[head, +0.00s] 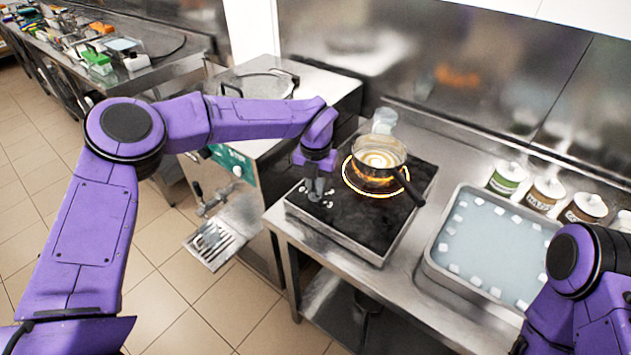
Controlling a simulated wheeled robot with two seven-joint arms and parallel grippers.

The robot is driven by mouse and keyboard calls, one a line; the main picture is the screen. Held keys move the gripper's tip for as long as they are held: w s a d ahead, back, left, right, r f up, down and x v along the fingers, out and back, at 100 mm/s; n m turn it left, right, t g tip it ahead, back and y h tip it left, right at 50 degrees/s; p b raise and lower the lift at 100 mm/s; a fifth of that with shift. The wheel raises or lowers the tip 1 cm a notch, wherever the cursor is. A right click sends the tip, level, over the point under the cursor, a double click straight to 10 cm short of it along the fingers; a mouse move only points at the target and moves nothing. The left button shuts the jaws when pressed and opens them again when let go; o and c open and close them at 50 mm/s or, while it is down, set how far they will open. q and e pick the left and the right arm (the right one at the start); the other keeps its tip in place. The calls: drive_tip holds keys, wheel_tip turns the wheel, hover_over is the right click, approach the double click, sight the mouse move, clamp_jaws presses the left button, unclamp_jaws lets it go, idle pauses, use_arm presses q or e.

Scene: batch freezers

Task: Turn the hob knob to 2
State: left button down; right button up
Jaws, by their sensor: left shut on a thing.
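The black hob (358,222) sits on the steel counter, with a glowing orange ring under a pot (381,157). The pot holds a pale swirled liquid, and its dark handle points to the lower right. My left gripper (315,192) points down at the hob's left front corner and is shut on the hob knob there. The knob is largely hidden by the fingers. White dial marks (328,202) show around it, too small to read, so I cannot tell the setting. My right arm comes in at the lower right; its gripper is out of view.
A steel tray (430,266) of water with several ice cubes stands right of the hob. Several labelled jars (507,178) line the wall. A clear container (384,120) stands behind the pot. A steel machine (262,135) with a green panel is to the left.

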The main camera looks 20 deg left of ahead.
use_arm(q)
drive_tip(key=m+p, duration=0.1)
drive_tip(key=m, duration=0.3)
drive_tip(key=shift+r+m, duration=0.1)
drive_tip(key=shift+m, duration=0.2)
drive_tip(key=shift+m+p, duration=1.05)
drive_tip(key=shift+m, duration=1.45)
drive_tip(key=c, duration=1.1)
unclamp_jaws()
wheel_tip(320, 180, up, 10)
drive_tip(key=b, duration=0.3)
drive_tip(key=shift+r, duration=0.15)
